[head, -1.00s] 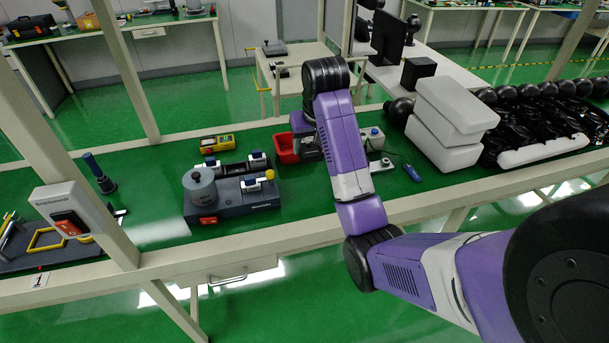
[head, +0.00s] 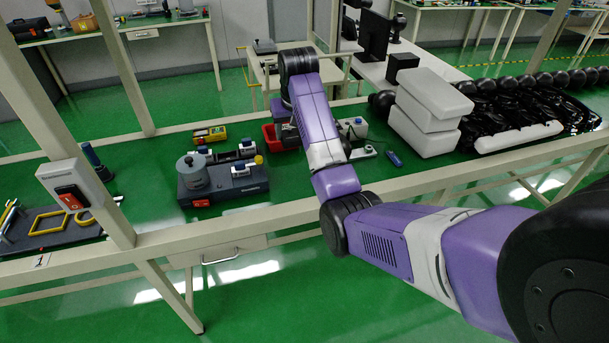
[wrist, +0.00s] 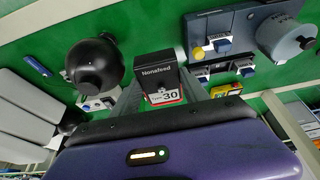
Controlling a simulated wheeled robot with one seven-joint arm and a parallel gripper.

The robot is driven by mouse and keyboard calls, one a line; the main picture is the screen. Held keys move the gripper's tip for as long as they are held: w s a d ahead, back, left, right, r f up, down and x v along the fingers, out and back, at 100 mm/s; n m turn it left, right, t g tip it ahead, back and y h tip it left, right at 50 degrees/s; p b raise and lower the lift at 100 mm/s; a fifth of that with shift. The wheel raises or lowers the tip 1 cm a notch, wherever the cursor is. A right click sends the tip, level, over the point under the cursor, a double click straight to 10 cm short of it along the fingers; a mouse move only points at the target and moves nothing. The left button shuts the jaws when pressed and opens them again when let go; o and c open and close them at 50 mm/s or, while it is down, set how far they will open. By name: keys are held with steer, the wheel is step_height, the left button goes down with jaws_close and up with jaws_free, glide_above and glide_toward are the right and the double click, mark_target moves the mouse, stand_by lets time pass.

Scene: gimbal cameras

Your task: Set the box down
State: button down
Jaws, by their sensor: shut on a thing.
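The box (wrist: 157,72) is small and dark, with "Nonsfeed" on one face and a white-and-red label reading "30". In the wrist view it sits between the two grey fingers of my gripper (wrist: 163,92), which is shut on it. The green bench top (head: 150,215) shows around and beyond it. In the head view my arm hides most of my gripper and I cannot clearly make out the box. I cannot tell whether the box touches the bench.
A grey device with a round pot (head: 192,172) stands left of my gripper. A yellow meter (head: 209,134) lies behind it. White stacked blocks (head: 430,110) and a black ball (wrist: 95,65) stand to the right in the head view. A blue tool (head: 394,158) lies on the bench.

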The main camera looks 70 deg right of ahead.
step_height(320, 180, down, 19)
steer(key=shift+r+p, duration=0.1)
steer(key=shift+p, duration=0.5)
steer(key=shift+f, duration=0.2)
steer(key=c, duration=0.6)
jaws_free()
